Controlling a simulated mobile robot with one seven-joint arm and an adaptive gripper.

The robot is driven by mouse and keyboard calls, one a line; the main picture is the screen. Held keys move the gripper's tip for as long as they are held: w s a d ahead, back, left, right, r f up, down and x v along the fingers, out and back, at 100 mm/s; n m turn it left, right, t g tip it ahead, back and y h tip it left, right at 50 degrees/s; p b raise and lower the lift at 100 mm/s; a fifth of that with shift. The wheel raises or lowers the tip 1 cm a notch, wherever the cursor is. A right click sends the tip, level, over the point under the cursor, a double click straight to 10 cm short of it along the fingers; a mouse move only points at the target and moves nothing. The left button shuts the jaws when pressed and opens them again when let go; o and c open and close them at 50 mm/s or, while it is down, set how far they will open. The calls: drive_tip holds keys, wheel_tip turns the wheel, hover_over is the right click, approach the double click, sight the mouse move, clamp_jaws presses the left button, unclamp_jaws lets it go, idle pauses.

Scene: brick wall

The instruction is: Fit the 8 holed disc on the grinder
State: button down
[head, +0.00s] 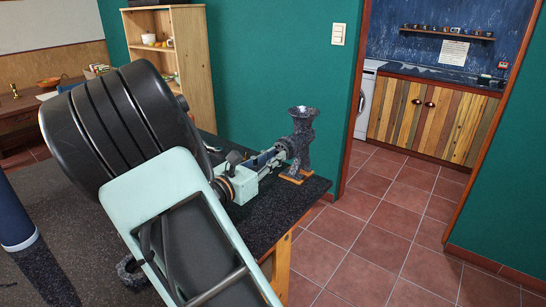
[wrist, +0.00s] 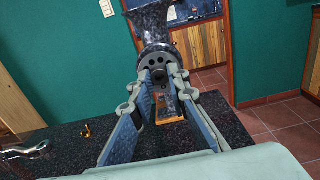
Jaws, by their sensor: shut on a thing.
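The dark speckled grinder (head: 301,125) stands upright on wooden feet near the table's right end; its body and funnel also show in the wrist view (wrist: 150,22). My gripper (head: 281,152) is right at the grinder's mouth. In the wrist view my gripper (wrist: 163,78) is shut on the dark holed disc (wrist: 155,59). Several small holes show along the disc's upper part; the fingertips cover its lower part. The disc faces me, upright, in front of the grinder's round mouth. I cannot tell whether it is seated or just touching.
The dark speckled table (head: 300,205) carries the grinder. A silver metal piece (wrist: 25,150) and a small brass-coloured piece (wrist: 87,132) lie to the left on the table. A green wall (head: 260,60) stands behind. Tiled floor is free to the right.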

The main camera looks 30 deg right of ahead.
drive_tip(key=shift+w+d+p, duration=0.2)
drive_tip(key=shift+d+p, duration=0.15)
drive_tip(key=shift+d, duration=0.25)
idle(1.1)
drive_tip(key=shift+r+p, duration=0.15)
drive_tip(key=shift+p, duration=0.25)
idle(1.6)
drive_tip(key=c, duration=1.8)
unclamp_jaws()
drive_tip(key=shift+d, duration=0.1)
drive_tip(key=shift+o, duration=0.2)
drive_tip(key=shift+c, duration=0.6)
drive_tip(key=p+v, duration=0.1)
drive_tip(key=v, duration=0.5)
drive_tip(key=shift+p, duration=0.35)
